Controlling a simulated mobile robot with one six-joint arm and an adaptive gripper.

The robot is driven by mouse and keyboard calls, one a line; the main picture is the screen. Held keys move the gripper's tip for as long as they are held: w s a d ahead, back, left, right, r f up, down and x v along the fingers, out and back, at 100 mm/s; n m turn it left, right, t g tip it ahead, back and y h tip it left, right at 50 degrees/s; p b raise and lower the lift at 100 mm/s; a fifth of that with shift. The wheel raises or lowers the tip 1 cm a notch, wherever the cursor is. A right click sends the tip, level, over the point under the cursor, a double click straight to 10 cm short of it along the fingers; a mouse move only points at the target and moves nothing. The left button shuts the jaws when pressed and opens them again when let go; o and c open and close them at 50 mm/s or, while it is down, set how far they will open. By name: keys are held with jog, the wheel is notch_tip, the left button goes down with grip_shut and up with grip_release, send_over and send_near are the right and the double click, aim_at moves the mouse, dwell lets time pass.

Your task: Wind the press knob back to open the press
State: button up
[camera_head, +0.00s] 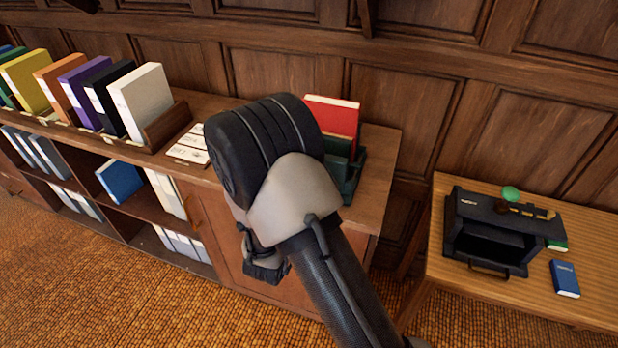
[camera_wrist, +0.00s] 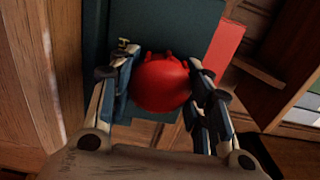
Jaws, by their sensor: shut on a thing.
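The red press knob (camera_wrist: 162,82) is round with small lobes on its far edge. It sits between the two fingers of my gripper (camera_wrist: 163,74) in the wrist view, and the gripper is shut on it. The dark green press (camera_wrist: 150,22) is behind the knob. In the head view part of the press (camera_head: 352,178) shows at the right end of the cabinet top, beside my arm. A red book (camera_head: 333,115) stands upright at the press; its edge also shows in the wrist view (camera_wrist: 226,48).
The wooden cabinet (camera_head: 384,160) carries a row of coloured binders (camera_head: 145,98) and white cards (camera_head: 190,146) left of my arm. A side table (camera_head: 460,285) at the right holds a black open box (camera_head: 490,228) and a blue book (camera_head: 564,278). A panelled wall stands behind.

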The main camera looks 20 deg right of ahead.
jog(key=n+p, duration=0.1)
jog(key=n, duration=0.4)
jog(key=shift+r+n, duration=0.1)
jog(key=shift+n, duration=0.3)
jog(key=n+p, duration=0.2)
jog(key=n, duration=0.4)
jog(key=n+p, duration=0.2)
jog(key=n, duration=0.4)
jog(key=shift+n+p, duration=0.3)
jog(key=n+p, duration=0.2)
jog(key=n, duration=0.4)
jog(key=n+p, duration=0.2)
jog(key=n, duration=0.3)
jog(key=shift+n, duration=0.3)
